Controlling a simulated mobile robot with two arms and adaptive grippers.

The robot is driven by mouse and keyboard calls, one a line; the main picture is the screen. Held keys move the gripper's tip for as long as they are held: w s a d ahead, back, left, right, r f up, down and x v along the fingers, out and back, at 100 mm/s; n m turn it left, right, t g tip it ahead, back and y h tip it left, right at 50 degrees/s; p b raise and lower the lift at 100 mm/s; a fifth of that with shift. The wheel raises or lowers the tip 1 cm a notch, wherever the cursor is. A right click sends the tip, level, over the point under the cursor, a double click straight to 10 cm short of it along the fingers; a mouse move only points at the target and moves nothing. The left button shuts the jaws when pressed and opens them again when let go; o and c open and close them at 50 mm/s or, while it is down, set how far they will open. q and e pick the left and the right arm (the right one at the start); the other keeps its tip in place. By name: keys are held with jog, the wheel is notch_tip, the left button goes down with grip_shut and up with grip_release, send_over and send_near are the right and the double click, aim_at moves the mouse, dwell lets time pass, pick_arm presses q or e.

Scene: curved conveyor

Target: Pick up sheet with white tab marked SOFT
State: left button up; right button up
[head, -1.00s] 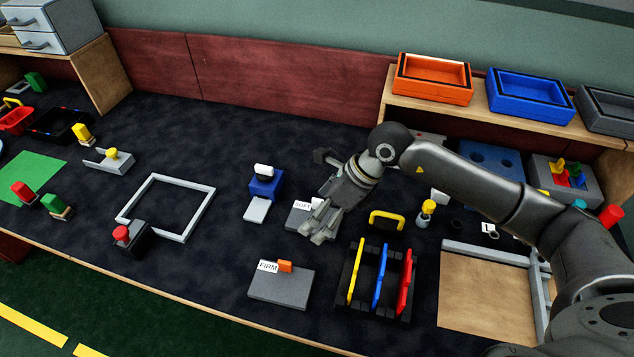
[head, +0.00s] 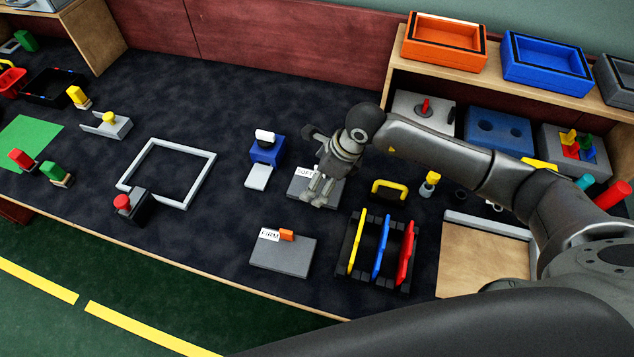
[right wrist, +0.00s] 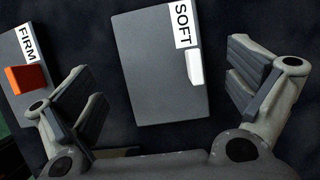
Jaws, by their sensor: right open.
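The grey sheet marked SOFT (right wrist: 155,70) lies flat on the dark table, with its SOFT label and white tab (right wrist: 194,67) at its right edge in the right wrist view. In the head view the sheet (head: 298,187) is partly hidden by my right gripper (head: 318,198). My left gripper is not in view.
A similar grey sheet marked FIRM (head: 283,256) with an orange tab (head: 287,235) lies nearer the front edge. A black rack (head: 348,275) with yellow, blue and red pieces stands to the right. A yellow handle (head: 389,186) and blue block (head: 267,153) are close by.

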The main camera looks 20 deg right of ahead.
jog(key=shift+x, duration=0.9)
jog(key=shift+d, duration=0.1)
jog(key=c, duration=0.8)
jog(key=shift+r, duration=0.15)
